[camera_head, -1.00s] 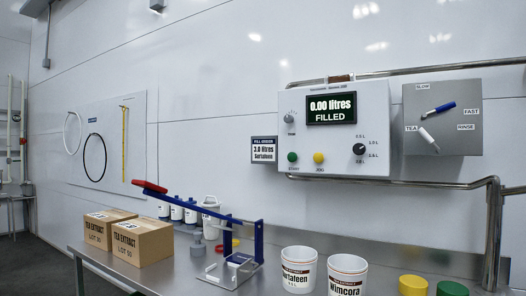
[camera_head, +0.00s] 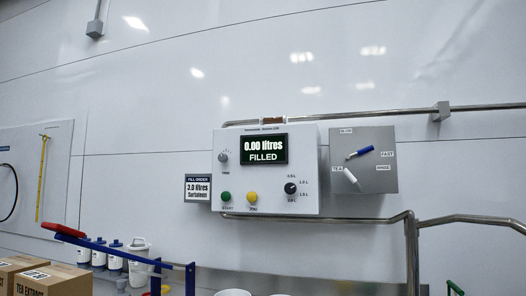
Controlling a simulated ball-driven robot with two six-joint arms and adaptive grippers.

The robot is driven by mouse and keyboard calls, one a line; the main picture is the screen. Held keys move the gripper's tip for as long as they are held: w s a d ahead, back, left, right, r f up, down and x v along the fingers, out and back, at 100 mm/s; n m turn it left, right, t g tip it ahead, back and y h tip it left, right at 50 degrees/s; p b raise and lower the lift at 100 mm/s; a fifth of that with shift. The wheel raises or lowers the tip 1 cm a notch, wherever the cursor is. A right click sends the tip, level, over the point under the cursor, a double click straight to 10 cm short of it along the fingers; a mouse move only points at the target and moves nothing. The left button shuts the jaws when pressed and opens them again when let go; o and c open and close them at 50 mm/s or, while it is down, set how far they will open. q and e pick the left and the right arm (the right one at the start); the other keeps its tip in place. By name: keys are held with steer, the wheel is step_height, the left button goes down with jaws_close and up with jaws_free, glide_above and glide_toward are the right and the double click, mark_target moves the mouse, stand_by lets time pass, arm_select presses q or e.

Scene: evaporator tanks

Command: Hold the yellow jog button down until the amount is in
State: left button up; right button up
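The yellow jog button (camera_head: 252,197) is on the lower front of the white control box (camera_head: 308,170), right of a green start button (camera_head: 226,197). The box's display (camera_head: 264,149) reads 0.00 litres FILLED. A fill order card (camera_head: 198,188) left of the box reads 3.0 litres, with a product name like Surtafeen. A black selector knob (camera_head: 290,188) with litre marks is at the box's right, and a smaller trim knob (camera_head: 223,158) is at upper left. Nothing touches the jog button. Neither of my grippers is in view.
A grey box (camera_head: 380,180) with blue and white levers is mounted to the right. Steel pipes (camera_head: 350,219) run below and above. A blue lever press with a red handle (camera_head: 68,230), cartons (camera_head: 50,278) and white bottles stand lower left. Bucket rims (camera_head: 233,293) show at the bottom edge.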

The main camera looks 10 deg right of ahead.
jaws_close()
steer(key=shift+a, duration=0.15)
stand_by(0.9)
